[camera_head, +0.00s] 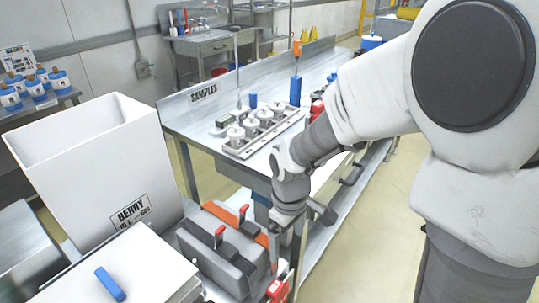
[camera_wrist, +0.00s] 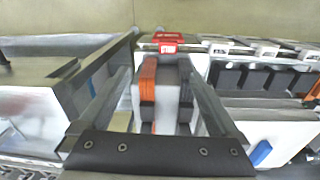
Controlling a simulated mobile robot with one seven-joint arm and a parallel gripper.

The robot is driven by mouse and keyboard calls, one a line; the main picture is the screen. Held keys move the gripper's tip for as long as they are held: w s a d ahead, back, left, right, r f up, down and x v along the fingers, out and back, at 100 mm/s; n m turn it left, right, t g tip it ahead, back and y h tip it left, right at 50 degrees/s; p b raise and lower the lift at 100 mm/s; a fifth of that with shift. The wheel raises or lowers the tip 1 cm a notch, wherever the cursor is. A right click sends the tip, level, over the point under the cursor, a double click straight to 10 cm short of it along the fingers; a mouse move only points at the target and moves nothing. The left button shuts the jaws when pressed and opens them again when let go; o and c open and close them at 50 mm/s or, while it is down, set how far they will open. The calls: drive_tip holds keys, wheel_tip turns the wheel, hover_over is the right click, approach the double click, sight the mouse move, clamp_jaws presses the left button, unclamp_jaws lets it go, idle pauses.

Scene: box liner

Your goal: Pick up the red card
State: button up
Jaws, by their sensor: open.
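A red piece with a white label, which looks like the red card (camera_head: 277,291), shows at the bottom edge in the head view, by the front corner of a grey case. In the wrist view a red labelled piece (camera_wrist: 168,37) lies near the top, beyond and between my fingertips. My gripper (camera_head: 286,262) points down beside the grey and orange cases. In the wrist view my gripper (camera_wrist: 164,55) has its fingers wide apart with nothing held between them. The card's lower part is cut off in the head view.
A tall white bin (camera_head: 80,190) and a white box (camera_head: 125,265) with a blue handle are at left. A steel bench (camera_head: 190,115) holds several white-lidded jars behind.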

drive_tip(key=b, duration=0.3)
hover_over(276, 288)
drive_tip(key=shift+n+g, duration=0.3)
drive_tip(key=shift+n, duration=0.1)
drive_tip(key=f, duration=1.5)
drive_tip(key=shift+w+d+f, duration=0.1)
drive_tip(key=shift+d+f, duration=0.15)
drive_tip(key=shift+d, duration=0.15)
drive_tip(key=f, duration=0.1)
drive_tip(key=f+b, duration=0.1)
drive_tip(key=f, duration=0.1)
drive_tip(key=f+b, duration=0.1)
drive_tip(key=f, duration=0.1)
drive_tip(key=shift+a, duration=0.35)
clamp_jaws()
